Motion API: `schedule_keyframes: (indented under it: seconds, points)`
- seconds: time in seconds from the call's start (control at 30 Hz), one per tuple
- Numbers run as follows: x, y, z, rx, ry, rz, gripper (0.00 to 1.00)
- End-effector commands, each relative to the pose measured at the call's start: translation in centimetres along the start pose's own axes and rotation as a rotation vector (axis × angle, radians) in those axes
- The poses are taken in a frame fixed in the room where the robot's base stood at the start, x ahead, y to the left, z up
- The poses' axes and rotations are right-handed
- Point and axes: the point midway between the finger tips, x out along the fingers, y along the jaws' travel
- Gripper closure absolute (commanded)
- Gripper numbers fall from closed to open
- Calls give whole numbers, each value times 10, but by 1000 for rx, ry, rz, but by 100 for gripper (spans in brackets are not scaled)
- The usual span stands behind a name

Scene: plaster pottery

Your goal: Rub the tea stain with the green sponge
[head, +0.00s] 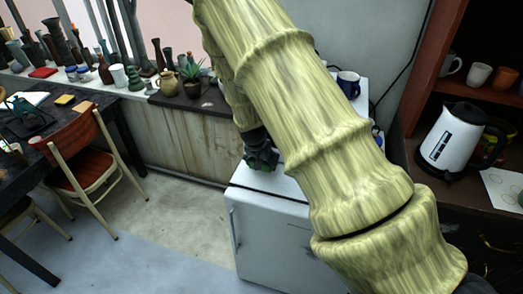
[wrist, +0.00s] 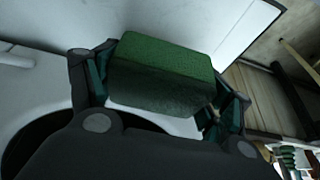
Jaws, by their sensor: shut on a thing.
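My gripper (head: 262,158) hangs over the near left part of the white cabinet top in the head view. In the wrist view my gripper (wrist: 160,85) is shut on the green sponge (wrist: 160,72), with one finger at each end of the block. The white top (wrist: 200,20) shows behind and beneath the sponge. I cannot tell whether the sponge touches it. No tea stain can be made out in either view; my arm covers much of the cabinet top (head: 285,184) in the head view.
A blue mug (head: 348,84) stands at the back of the cabinet top. A white kettle (head: 450,137) stands on the brown counter at right. A plant pot (head: 193,86) and vases line the ledge behind. A red chair (head: 85,155) stands left; the floor between is clear.

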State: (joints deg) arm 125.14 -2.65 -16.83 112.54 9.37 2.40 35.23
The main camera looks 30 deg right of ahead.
Motion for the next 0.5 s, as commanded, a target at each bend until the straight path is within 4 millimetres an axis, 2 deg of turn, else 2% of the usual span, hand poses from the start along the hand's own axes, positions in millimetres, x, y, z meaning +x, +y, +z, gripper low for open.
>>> schedule_keyframes:
  seconds: [0.3,0.5]
  points:
    - [-29,0,-12,1,0,0,47]
    - [-36,0,-15,0,0,0,47]
